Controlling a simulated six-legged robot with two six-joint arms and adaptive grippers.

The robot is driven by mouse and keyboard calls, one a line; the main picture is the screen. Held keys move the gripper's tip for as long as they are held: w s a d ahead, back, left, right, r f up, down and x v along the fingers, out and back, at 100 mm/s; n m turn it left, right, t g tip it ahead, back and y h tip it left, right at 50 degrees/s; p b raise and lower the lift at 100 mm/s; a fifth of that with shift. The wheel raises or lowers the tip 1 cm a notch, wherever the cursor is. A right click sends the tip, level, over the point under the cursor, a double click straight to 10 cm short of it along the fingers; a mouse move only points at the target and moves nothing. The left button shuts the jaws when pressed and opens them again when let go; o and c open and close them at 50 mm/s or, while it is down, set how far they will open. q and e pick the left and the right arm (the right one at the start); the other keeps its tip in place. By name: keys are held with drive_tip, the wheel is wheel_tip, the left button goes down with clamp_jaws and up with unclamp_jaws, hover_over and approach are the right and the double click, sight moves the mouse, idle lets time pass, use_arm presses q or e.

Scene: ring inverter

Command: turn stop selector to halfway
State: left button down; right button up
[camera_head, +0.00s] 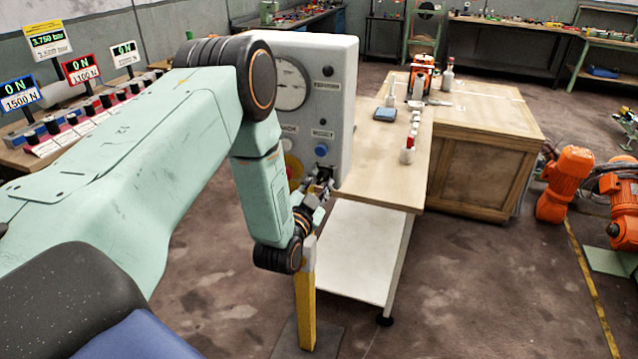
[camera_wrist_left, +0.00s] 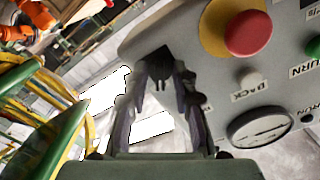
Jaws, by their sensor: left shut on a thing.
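A grey control box (camera_head: 335,60) stands on a bench, with a round dial and several buttons on its front. My left gripper (camera_head: 322,182) is at the lower right corner of this front. In the left wrist view, its two fingers (camera_wrist_left: 160,85) close around a small dark part at the lower corner of the panel, which looks like the stop selector (camera_wrist_left: 160,62). Its pointer and marks cannot be read, so its angle is unclear. My right gripper is in neither view.
A red button on a yellow collar (camera_wrist_left: 247,32) sits close to the fingers; a white button (camera_wrist_left: 251,79) and a black-rimmed gauge (camera_wrist_left: 261,127) are nearby. A blue button (camera_head: 321,149) is above my gripper. A yellow post (camera_head: 304,305) stands below it.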

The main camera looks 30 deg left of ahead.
use_arm(q)
drive_tip(key=shift+s+f, duration=0.1)
drive_tip(key=shift+f, duration=0.1)
drive_tip(key=c, duration=1.4)
unclamp_jaws()
drive_tip(key=shift+c, duration=0.2)
drive_tip(key=shift+r, duration=0.1)
drive_tip(key=v, duration=1.2)
